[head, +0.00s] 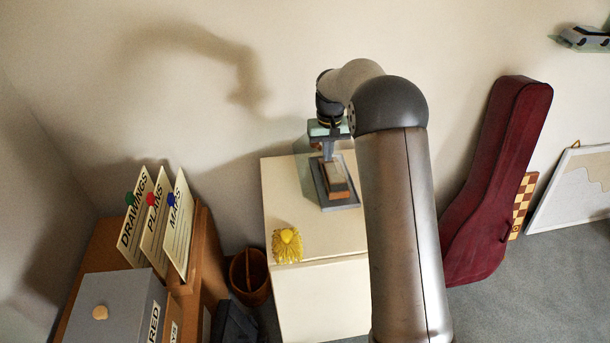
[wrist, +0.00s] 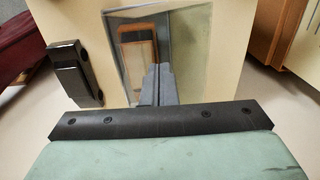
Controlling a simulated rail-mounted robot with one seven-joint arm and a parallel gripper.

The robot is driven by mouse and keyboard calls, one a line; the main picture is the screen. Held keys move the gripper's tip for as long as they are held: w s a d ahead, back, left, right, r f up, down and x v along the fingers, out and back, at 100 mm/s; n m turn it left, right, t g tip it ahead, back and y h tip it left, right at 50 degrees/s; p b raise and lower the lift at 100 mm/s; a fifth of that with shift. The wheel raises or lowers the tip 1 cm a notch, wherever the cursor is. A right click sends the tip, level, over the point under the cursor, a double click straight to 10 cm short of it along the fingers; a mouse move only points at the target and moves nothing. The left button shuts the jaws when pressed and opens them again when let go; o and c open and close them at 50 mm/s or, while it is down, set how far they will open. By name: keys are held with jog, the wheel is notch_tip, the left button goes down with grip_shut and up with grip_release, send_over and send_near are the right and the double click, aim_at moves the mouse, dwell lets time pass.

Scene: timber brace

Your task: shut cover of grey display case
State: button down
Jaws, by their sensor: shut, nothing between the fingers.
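The grey display case (head: 341,206) sits on top of a cream cabinet, with a brown wooden block-like thing (head: 337,178) inside its grey base. Its clear, greenish cover (head: 303,168) stands raised along the left side of the base, so the case is open. In the wrist view the cover (wrist: 186,45) shows as a see-through pane right of the wooden thing (wrist: 137,58). My gripper (head: 328,157) points down over the back part of the case, close to the cover. Its fingers (wrist: 158,70) are shut and empty. I cannot tell whether they touch the cover.
The cream cabinet (head: 320,272) has a yellow tufted thing (head: 287,245) at its front left. A black object (wrist: 75,74) lies beside the case in the wrist view. A wooden unit with file cards (head: 158,222) stands left, a dark red instrument case (head: 500,180) right.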

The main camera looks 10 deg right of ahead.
aim_at(337, 162)
jog(key=shift+d, duration=0.55)
jog(key=shift+d+f, duration=0.1)
jog(key=shift+d, duration=0.05)
jog(key=shift+w+d+f, duration=0.1)
jog(key=shift+d, duration=0.6)
jog(key=shift+d+f, duration=0.1)
jog(key=shift+d, duration=0.1)
jog(key=shift+d+f, duration=0.15)
jog(key=shift+d, duration=0.5)
jog(key=shift+d+f, duration=0.1)
jog(key=shift+w+d+f, duration=0.1)
jog(key=shift+d+f, duration=0.15)
jog(key=shift+d, duration=0.35)
jog(key=shift+d+f+b, duration=0.1)
jog(key=shift+d+b, duration=0.05)
jog(key=shift+b, duration=0.15)
